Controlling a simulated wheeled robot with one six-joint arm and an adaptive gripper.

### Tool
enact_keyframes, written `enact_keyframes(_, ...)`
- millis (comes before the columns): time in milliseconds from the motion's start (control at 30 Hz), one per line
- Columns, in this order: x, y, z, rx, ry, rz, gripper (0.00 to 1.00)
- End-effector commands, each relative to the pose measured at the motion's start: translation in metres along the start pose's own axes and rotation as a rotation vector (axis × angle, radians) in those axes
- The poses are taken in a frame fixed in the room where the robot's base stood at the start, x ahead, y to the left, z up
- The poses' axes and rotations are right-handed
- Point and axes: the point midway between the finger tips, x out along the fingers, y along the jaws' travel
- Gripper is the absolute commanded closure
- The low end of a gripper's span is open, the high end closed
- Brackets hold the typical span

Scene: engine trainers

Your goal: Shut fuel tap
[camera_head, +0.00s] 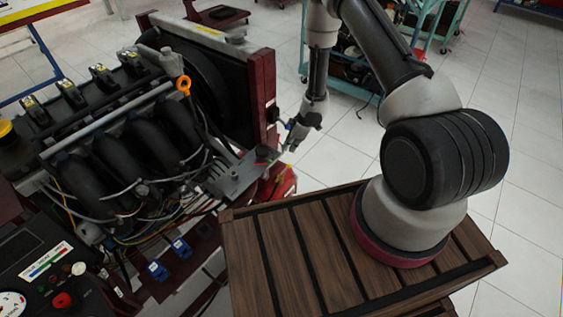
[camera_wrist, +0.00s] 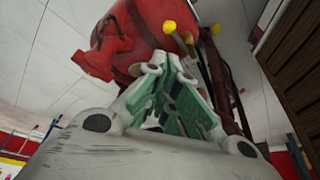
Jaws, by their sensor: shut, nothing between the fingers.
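My gripper (camera_head: 291,146) points down beside the engine trainer's right end, close to a grey metal bracket (camera_head: 238,178). In the wrist view its green-lined fingers (camera_wrist: 172,68) are together and empty. Just beyond them is a red tank (camera_wrist: 145,30), which shows partly in the head view (camera_head: 284,183) below the bracket. Yellow fittings (camera_wrist: 182,40) sit on the tank's side near the fingertips. A small red and orange part (camera_head: 262,160) lies by the bracket. I cannot tell for sure which part is the fuel tap, or whether my fingers touch anything.
The engine (camera_head: 125,150) with hoses and wires fills the left. A dark red frame post (camera_head: 262,100) stands close to my gripper. My arm stands on a slatted wooden top (camera_head: 290,250). A teal cart (camera_head: 350,72) is behind; tiled floor is open at right.

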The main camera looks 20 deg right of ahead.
Motion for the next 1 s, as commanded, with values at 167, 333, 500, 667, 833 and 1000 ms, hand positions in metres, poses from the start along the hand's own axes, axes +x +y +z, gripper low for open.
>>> enact_keyframes(167,0.000,0.000,0.000,-0.002,0.001,0.001,1.00)
enact_keyframes(333,0.002,0.000,0.000,-0.001,0.000,0.000,1.00)
enact_keyframes(500,0.021,-0.001,0.001,0.000,-0.001,-0.001,1.00)
enact_keyframes(667,0.051,-0.001,0.001,-0.001,-0.001,-0.002,1.00)
enact_keyframes(833,0.079,-0.001,0.001,-0.001,-0.001,-0.001,1.00)
enact_keyframes(1000,0.096,0.000,0.001,-0.001,-0.001,0.000,1.00)
